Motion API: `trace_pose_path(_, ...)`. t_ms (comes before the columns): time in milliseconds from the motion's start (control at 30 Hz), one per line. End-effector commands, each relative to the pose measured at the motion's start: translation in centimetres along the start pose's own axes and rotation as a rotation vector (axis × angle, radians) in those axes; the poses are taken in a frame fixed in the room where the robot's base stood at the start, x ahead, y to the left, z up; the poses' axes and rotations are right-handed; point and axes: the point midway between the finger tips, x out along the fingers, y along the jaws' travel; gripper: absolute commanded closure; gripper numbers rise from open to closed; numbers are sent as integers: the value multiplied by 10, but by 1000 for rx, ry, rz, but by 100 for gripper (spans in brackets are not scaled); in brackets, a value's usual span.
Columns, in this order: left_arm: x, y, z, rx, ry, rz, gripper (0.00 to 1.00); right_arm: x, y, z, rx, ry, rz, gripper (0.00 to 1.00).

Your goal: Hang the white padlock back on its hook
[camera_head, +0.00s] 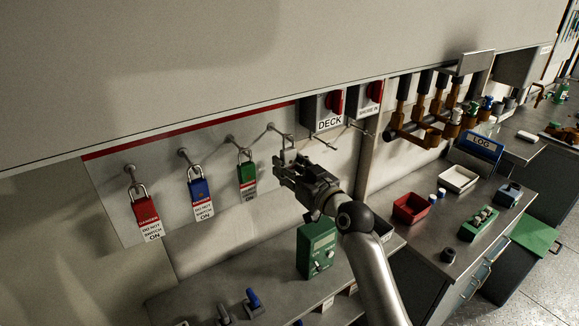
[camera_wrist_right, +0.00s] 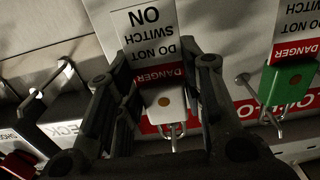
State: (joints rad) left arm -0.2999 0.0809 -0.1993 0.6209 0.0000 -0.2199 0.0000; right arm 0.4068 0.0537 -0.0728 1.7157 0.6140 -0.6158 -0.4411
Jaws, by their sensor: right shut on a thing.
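My right gripper (camera_head: 284,172) is shut on the white padlock (camera_wrist_right: 163,102), in front of the white lock board (camera_head: 111,196). In the right wrist view the padlock's white body and red-and-white danger tag (camera_wrist_right: 146,30) show between the fingers, upside down. In the head view the gripper mostly hides the padlock. Its shackle (camera_wrist_right: 173,130) is close to the rightmost hook (camera_head: 280,131) of the row; I cannot tell whether it is around that hook. My left gripper is not in view.
A red padlock (camera_head: 146,211), a blue padlock (camera_head: 199,187) and a green padlock (camera_head: 246,173) hang on hooks to the left. Red-knobbed switch boxes (camera_head: 324,110) are mounted to the right. A green device (camera_head: 317,248) stands on the bench below my right arm.

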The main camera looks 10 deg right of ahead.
Motion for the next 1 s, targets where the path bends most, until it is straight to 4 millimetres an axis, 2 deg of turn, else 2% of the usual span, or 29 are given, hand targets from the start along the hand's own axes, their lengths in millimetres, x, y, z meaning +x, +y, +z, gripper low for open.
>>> trace_pose_path(300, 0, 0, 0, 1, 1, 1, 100, 0, 0, -1, 0, 2, 0, 97)
trace_pose_path(333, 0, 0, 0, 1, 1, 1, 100, 0, 0, -1, 0, 2, 0, 60)
trace_pose_path(500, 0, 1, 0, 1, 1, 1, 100, 0, 0, -1, 0, 1, 0, 39)
trace_pose_path(833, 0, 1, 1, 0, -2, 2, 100, -1, 0, 1, 0, -2, 0, 39)
trace_pose_path(1000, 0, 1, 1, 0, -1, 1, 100, -16, 1, 2, -2, -2, 1, 39)
